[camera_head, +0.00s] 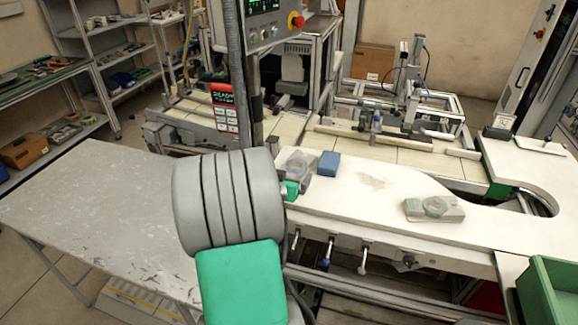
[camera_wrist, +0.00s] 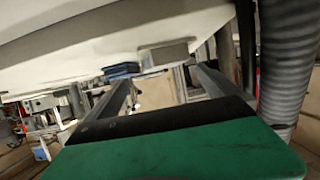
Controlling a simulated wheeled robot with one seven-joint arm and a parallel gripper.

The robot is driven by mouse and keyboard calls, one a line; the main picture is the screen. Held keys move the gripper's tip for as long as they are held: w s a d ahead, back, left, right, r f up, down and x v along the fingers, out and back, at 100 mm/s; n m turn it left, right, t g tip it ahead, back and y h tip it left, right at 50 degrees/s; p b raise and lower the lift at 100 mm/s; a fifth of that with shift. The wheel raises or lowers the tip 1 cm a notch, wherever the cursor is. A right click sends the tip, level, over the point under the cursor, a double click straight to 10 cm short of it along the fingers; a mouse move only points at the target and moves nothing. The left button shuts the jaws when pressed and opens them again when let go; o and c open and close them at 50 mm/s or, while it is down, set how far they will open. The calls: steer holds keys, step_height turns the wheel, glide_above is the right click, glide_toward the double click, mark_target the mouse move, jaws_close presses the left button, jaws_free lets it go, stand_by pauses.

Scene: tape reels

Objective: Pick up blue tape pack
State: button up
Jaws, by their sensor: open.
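The blue tape pack (camera_head: 329,164) is a small blue block on the white worktop, near its back edge. It also shows in the wrist view (camera_wrist: 122,69), just beyond the tip of the left finger. My gripper (camera_wrist: 163,77) is open, with nothing seen held between its fingers. In the head view my grey arm hides most of it; a green part shows left of the blue pack. A grey pack (camera_wrist: 166,54) lies ahead of the gap between the fingers in the wrist view. The blue pack appears apart from the fingers.
A grey pack with a clear round reel (camera_head: 297,163) lies just left of the blue pack. Another (camera_head: 434,208) lies farther right on the white worktop (camera_head: 375,218). A green bin (camera_head: 548,290) stands at lower right. The grey table (camera_head: 95,205) at left is bare.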

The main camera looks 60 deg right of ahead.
mark_target(294, 168)
steer(key=p+x, duration=0.2)
steer(key=x, duration=0.5)
steer(key=shift+w+d+f, duration=0.25)
steer(key=shift+d, duration=0.05)
steer(key=shift+c, duration=0.3)
steer(key=c, duration=1.5)
